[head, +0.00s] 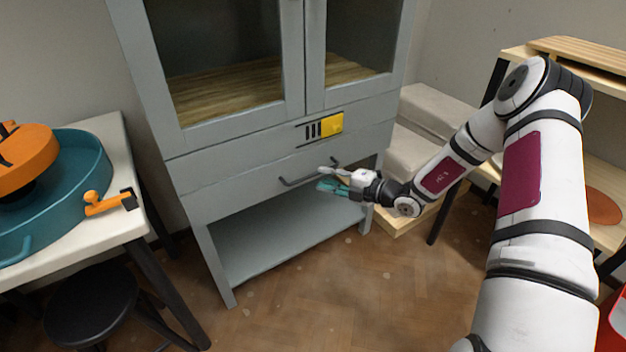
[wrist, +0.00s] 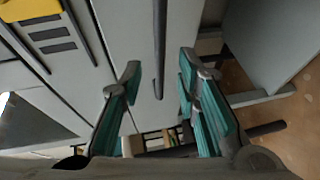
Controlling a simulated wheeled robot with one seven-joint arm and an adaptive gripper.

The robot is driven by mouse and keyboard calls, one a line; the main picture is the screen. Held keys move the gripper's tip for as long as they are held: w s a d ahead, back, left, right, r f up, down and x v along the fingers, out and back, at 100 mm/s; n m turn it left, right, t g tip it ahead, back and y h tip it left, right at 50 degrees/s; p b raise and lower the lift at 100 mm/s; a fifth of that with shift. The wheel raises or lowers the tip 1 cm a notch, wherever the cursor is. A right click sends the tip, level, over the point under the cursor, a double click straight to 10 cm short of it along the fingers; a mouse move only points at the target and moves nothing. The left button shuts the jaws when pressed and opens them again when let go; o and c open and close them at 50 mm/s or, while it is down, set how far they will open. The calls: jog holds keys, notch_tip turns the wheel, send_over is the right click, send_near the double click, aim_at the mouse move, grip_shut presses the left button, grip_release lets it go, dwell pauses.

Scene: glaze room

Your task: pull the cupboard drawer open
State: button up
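The grey cupboard (head: 185,150) stands in the middle of the head view. Its drawer (head: 235,193) looks shut, with a dark bar handle (head: 300,180) across its front. My gripper (head: 322,178) is at the right part of the handle, its teal-padded fingers apart. In the wrist view my gripper (wrist: 160,68) is open, with one finger on each side of the handle bar (wrist: 159,45). The bar shows in the gap with space on both sides. I cannot tell whether the fingertips reach past the bar in depth.
A yellow label (head: 331,124) is above the drawer; an open lower shelf (head: 270,240) is below. A table (head: 115,215) with a teal basin (head: 80,190) and a black stool (head: 90,305) stand left. Pale cushions and wooden shelving (head: 590,60) are right. Floor in front is clear.

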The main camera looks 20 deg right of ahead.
aim_at(315, 175)
jog(key=shift+b+x, duration=0.7)
jog(key=shift+x, duration=1.8)
grip_shut()
